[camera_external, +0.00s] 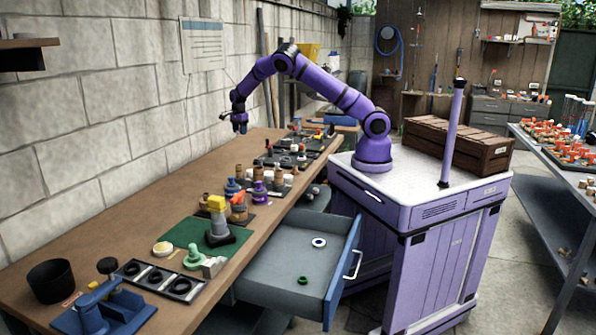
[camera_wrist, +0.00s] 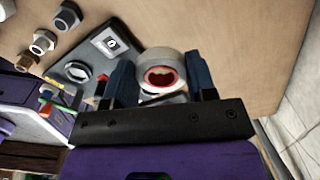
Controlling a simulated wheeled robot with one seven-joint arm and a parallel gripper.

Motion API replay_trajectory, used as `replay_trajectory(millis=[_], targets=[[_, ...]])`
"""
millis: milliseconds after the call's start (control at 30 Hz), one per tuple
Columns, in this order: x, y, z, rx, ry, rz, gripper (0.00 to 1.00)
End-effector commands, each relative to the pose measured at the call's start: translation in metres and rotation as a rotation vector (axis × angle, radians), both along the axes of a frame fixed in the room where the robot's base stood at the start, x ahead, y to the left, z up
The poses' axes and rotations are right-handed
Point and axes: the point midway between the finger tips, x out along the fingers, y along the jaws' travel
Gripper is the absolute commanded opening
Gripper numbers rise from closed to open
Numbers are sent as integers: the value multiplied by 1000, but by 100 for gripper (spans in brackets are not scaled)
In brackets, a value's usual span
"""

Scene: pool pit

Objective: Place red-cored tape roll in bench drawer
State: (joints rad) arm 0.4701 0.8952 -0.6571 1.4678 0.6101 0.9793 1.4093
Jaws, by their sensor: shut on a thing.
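The red-cored tape roll (camera_wrist: 160,61) is white with a red inner ring and sits between the two dark blue fingers of my gripper (camera_wrist: 162,72) in the wrist view. My gripper is shut on it. In the external view my gripper (camera_external: 239,123) hangs above the far part of the bench, near the block wall, and the roll cannot be made out there. The bench drawer (camera_external: 268,262) is pulled open at the bench's front. It holds a white ring (camera_external: 319,242) and a green ring (camera_external: 303,280), with bare floor around them.
The wooden bench (camera_external: 150,212) carries several fittings, a green mat (camera_external: 182,250), a black cup (camera_external: 51,281) and a blue tool (camera_external: 105,312). Trays of parts (camera_external: 284,160) stand toward its far end. A wooden crate (camera_external: 455,147) rests on my base.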

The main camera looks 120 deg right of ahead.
Motion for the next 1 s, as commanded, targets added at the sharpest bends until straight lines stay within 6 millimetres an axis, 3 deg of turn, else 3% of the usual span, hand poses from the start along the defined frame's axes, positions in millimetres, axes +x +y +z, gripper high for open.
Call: replay_trajectory(millis=[33, 200, 500, 700, 1000], targets=[[16, 20, 1, -1, -1, 7, 30], [55, 82, 2, -2, -3, 10, 30], [106, 198, 3, -3, -7, 14, 30], [125, 277, 3, -2, -10, 16, 30], [132, 394, 3, 1, -11, 19, 30]])
